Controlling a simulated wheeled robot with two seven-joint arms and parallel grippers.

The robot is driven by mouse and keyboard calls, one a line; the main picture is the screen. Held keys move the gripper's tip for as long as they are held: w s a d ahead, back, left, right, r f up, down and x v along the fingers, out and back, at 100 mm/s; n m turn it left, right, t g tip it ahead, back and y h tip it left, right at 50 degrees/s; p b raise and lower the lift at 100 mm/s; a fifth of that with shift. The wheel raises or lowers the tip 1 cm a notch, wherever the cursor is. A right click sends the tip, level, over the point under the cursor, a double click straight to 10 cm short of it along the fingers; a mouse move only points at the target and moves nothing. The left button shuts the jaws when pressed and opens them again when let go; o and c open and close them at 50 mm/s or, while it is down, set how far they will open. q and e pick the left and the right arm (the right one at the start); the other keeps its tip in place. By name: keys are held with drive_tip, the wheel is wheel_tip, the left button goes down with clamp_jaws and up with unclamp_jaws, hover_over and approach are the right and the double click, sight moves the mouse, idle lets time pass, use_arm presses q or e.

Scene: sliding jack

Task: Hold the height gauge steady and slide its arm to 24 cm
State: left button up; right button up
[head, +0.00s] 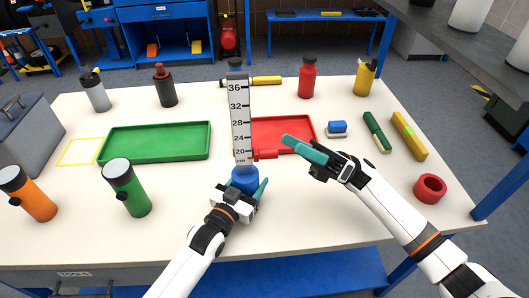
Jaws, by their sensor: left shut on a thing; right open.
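The height gauge (241,112) stands upright near the middle of the table, a white scale with black marks on a blue base (245,176).
A red ring (430,188) lies far right.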

sight(264, 153)
drive_tip(key=w+d+f+n+h, duration=0.3)
drive_tip(key=w+d+f+h, duration=0.2)
drive_tip(key=f+h, duration=0.2)
drive_tip(key=shift+t, duration=0.4)
drive_tip(key=a, duration=1.1)
drive_tip(key=shift+w+a+r, duration=0.1)
drive_tip(key=shift+a+r, duration=0.1)
drive_tip(key=shift+a, duration=0.1)
clamp_jaws()
